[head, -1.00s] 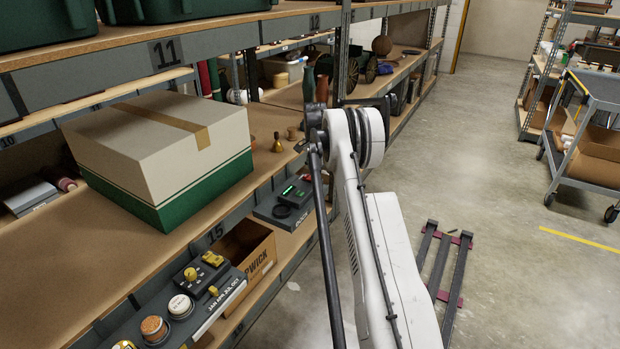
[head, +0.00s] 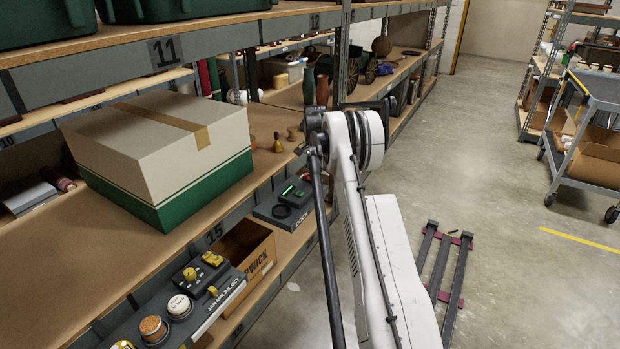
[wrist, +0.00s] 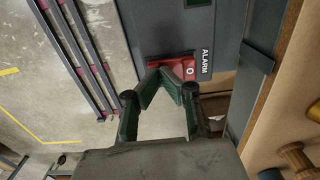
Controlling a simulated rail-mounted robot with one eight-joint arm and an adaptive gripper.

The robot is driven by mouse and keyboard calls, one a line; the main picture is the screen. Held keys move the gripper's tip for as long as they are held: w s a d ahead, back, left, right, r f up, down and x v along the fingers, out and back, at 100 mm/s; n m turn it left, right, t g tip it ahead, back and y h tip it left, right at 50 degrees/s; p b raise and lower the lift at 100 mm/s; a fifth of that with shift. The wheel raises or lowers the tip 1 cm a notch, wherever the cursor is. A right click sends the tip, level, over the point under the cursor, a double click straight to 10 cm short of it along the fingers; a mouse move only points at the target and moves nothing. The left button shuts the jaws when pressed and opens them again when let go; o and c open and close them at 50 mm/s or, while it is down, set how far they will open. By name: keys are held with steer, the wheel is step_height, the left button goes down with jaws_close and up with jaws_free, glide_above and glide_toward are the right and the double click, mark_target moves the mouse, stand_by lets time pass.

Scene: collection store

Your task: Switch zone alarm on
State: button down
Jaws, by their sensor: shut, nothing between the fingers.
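In the wrist view, a dark grey panel (wrist: 166,28) carries a white label reading ALARM (wrist: 205,61). A red switch (wrist: 168,66) sits at the panel's lower end, with a pale round mark at its right end. My gripper (wrist: 163,76) has its green-lined fingers shut and empty, with the tips right at the red switch and overlapping its lower edge. I cannot tell whether they touch it or which way it is set. In the head view my white arm blocks sight of the gripper, and I cannot make out the alarm panel.
A cream and green box (head: 165,150) stands on the shelf, with a small brass bell (head: 277,143) beyond it. A lower shelf holds control units (head: 286,202) and a cardboard box (head: 250,252). Dark rails (head: 442,262) lie on the floor.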

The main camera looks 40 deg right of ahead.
steer(key=shift+r+p, duration=1.4)
steer(key=shift+r, duration=2.1)
